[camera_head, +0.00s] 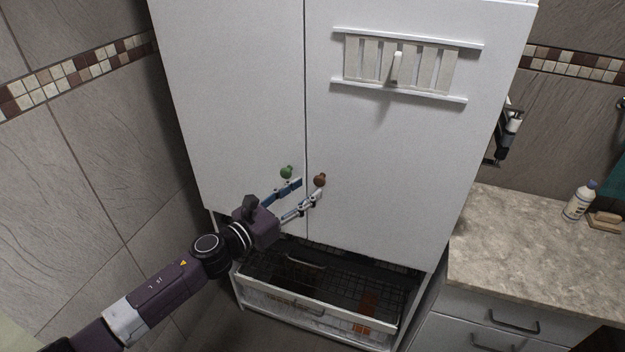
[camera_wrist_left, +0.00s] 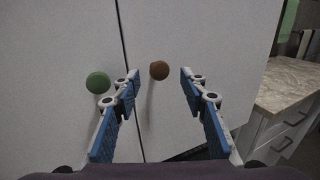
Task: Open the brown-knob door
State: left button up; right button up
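The brown knob (camera_head: 320,180) sits on the right white cabinet door (camera_head: 400,165), close to the seam between the two doors. The green knob (camera_head: 287,172) is on the left white door (camera_head: 235,100), just across the seam. Both doors look shut. My left gripper (camera_head: 300,194) is open in front of the knobs. In the left wrist view, the brown knob (camera_wrist_left: 159,70) shows between the two blue-padded fingers (camera_wrist_left: 158,88), a little ahead of the tips. The green knob (camera_wrist_left: 97,82) lies left of the left finger. My right gripper is not in view.
Below the doors is a drawer with a wire basket (camera_head: 325,285). A stone-topped counter (camera_head: 540,250) stands at the right with a bottle (camera_head: 579,202) on it. A slatted rack with a peg (camera_head: 398,66) is on the right door's upper part. A tiled wall is at the left.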

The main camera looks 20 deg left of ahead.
aim_at(317, 182)
pick_arm(q)
jog(key=shift+p+x, duration=0.45)
jog(key=shift+x, duration=1.45)
grip_shut()
